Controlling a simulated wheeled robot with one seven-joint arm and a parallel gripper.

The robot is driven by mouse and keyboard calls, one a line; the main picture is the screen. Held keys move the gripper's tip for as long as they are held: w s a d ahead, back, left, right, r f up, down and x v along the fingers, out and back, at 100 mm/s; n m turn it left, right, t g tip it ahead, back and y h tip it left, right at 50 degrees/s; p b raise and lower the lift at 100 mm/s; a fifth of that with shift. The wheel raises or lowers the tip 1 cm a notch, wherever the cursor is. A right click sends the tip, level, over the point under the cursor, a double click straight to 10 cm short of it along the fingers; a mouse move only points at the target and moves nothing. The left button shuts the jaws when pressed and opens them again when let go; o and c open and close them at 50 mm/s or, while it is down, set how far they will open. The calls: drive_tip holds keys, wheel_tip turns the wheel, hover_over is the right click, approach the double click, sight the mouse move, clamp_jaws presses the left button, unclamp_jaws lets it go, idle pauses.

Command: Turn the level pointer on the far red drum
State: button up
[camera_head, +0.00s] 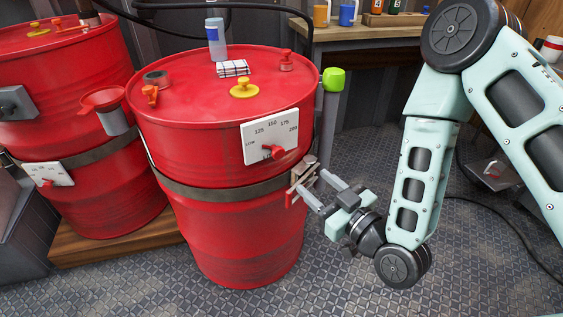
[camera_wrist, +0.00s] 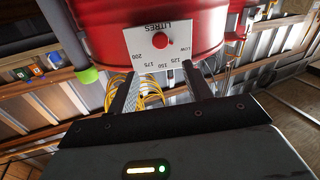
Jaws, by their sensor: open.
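The far red drum (camera_head: 95,120) stands at the left in the head view, partly behind the near drum. Its white level plate (camera_head: 62,175) is low on its side, with a small red pointer (camera_head: 47,182). The wrist view shows a LITRES plate (camera_wrist: 166,52) with a red knob (camera_wrist: 159,41) beyond the open fingers (camera_wrist: 158,78).
A green-capped post (camera_head: 333,80) stands right of the near drum. A red funnel (camera_head: 102,98) projects between the drums. A bottle (camera_head: 216,40) and a checked cloth (camera_head: 234,69) are on the near drum's lid. A workbench (camera_head: 385,32) is behind; metal floor (camera_head: 460,250) is open at front right.

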sight(280, 154)
drive_tip(key=x, duration=1.3)
drive_tip(key=shift+a+f, duration=0.1)
drive_tip(key=shift+a, duration=0.05)
drive_tip(key=c, duration=1)
